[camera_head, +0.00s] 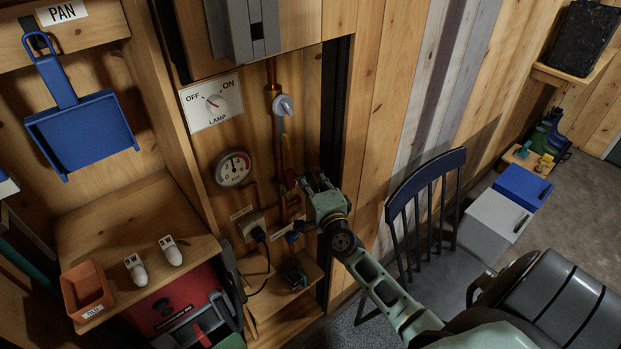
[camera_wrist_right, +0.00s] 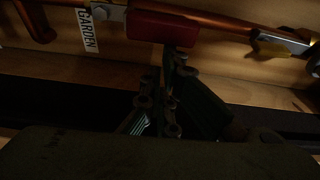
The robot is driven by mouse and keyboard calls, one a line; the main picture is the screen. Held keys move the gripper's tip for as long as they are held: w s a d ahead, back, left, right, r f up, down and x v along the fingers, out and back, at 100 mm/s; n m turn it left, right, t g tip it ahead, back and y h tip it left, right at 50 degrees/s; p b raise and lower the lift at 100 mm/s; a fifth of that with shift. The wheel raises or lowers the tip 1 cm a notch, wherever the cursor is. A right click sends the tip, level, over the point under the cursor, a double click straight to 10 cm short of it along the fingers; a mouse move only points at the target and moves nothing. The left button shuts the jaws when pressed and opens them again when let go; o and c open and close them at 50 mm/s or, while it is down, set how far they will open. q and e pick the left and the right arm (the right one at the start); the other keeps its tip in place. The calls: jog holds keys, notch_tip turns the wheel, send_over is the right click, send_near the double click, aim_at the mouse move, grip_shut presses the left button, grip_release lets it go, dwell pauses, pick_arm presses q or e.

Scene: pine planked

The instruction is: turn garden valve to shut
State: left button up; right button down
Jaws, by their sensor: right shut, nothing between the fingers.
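The copper pipe (camera_head: 283,160) runs down the wall recess. A red valve handle (camera_head: 290,179) sits on it, partly hidden by my right gripper. In the right wrist view the red handle (camera_wrist_right: 162,29) lies along the pipe, beside a label reading GARDEN (camera_wrist_right: 88,30). My right gripper (camera_head: 308,183) is shut and empty, just right of the red handle. In the right wrist view its fingers (camera_wrist_right: 170,72) point at the handle's edge; whether they touch is too dark to tell. My left gripper is not in view.
A gauge (camera_head: 234,168), a lamp dial (camera_head: 212,102) and a grey round knob (camera_head: 285,105) are near the pipe. A dark chair (camera_head: 425,200) stands right of the recess.

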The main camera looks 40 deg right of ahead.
aim_at(288, 178)
jog(key=shift+a+n, duration=0.25)
jog(key=shift+n, duration=0.05)
jog(key=a+n+t+b, duration=0.1)
jog(key=n, duration=0.2)
jog(key=a+n+t+y+b, duration=0.1)
jog(key=a+n+b, duration=0.2)
jog(key=a+n, duration=0.1)
jog(key=n, duration=0.1)
jog(key=shift+s+a+r+n+t+y+b, duration=0.2)
jog(key=shift+a+r+n+t+y+b, duration=0.1)
jog(key=shift+t+b, duration=0.1)
jog(key=a+f+n+t+y+b, duration=0.1)
jog(key=a+f+n+y+b, duration=0.2)
jog(key=n, duration=0.9)
jog(key=shift+s+a+f+y+b, duration=0.15)
jog(key=shift+s+a+y+b, duration=0.05)
jog(key=shift+a+y+b, duration=0.85)
jog(key=shift+n, duration=0.3)
